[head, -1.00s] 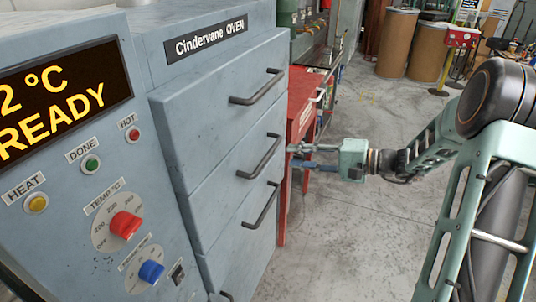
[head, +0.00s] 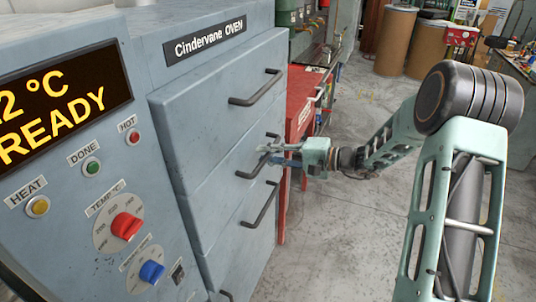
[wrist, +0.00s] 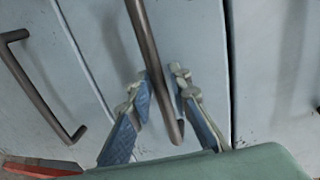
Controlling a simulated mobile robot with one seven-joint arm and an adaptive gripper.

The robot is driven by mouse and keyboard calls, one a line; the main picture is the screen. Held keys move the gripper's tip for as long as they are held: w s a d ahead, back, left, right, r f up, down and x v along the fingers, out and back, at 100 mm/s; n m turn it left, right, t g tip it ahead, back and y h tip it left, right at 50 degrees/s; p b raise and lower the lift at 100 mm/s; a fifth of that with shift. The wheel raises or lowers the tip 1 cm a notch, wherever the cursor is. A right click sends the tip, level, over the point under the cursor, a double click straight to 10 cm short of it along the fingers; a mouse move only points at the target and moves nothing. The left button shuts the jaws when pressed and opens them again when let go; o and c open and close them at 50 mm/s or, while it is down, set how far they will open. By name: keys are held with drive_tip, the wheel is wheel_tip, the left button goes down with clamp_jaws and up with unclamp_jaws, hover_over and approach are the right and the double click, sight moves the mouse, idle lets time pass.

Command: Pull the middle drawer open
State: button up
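The grey-blue oven front has several stacked drawers, each with a dark bar handle. The second drawer from the top (head: 215,165) looks closed, and its handle (head: 243,172) is partly hidden by my gripper (head: 268,151). In the wrist view the handle bar (wrist: 148,45) runs between the two fingers of my gripper (wrist: 160,85). The fingers are open, one on each side of the bar near its end, with small gaps visible. I cannot tell whether either finger touches it.
The top handle (head: 256,88) and a lower handle (head: 262,206) stick out close above and below. The control panel with a red knob (head: 126,226) is at the left. A red cabinet (head: 300,115) stands just beyond the oven. The floor (head: 350,235) in front of the drawers is clear.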

clamp_jaws()
drive_tip(key=shift+d, duration=0.15)
